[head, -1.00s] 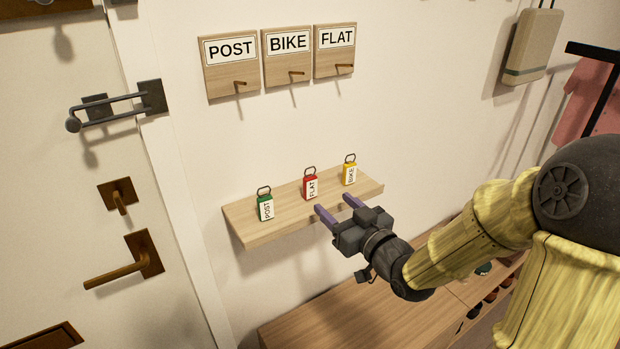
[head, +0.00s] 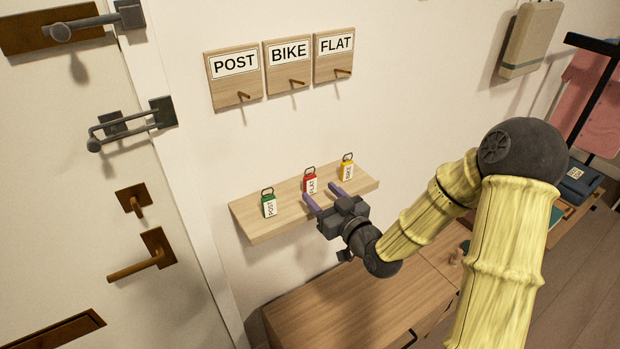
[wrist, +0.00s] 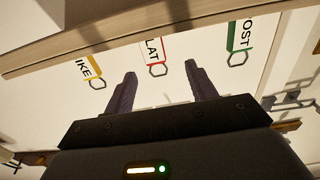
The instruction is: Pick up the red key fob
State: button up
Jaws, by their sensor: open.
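The red key fob (head: 310,183), labelled FLAT, stands on a small wooden wall shelf (head: 258,228) between a green POST fob (head: 269,204) and a yellow BIKE fob (head: 347,169). In the wrist view the red fob (wrist: 153,52) shows beyond and between the two fingertips, with its ring toward me. My gripper (head: 323,195) is open and empty at the shelf's front edge, its purple fingers pointing at the red fob. The right finger lies between the red and yellow fobs in the head view. I cannot tell whether either finger touches the red fob.
Three wall plaques with hooks, POST (head: 235,78), BIKE (head: 287,66) and FLAT (head: 334,55), hang above the shelf. A wooden cabinet (head: 350,305) stands below. A door with handles (head: 140,262) is at the left. The wall between shelf and plaques is clear.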

aim_at(312, 179)
jog(key=shift+x, duration=1.05)
jog(key=p+x, duration=0.1)
jog(key=x, duration=0.1)
jog(key=p+x, duration=0.1)
jog(key=x, duration=0.2)
jog(key=shift+w+d, duration=0.2)
jog(key=shift+w, duration=0.1)
jog(key=c, duration=1.1)
jog(key=shift+r, duration=0.1)
notch_tip(312, 179, up, 10)
jog(key=shift+f+b, duration=0.1)
jog(key=shift+b, duration=0.2)
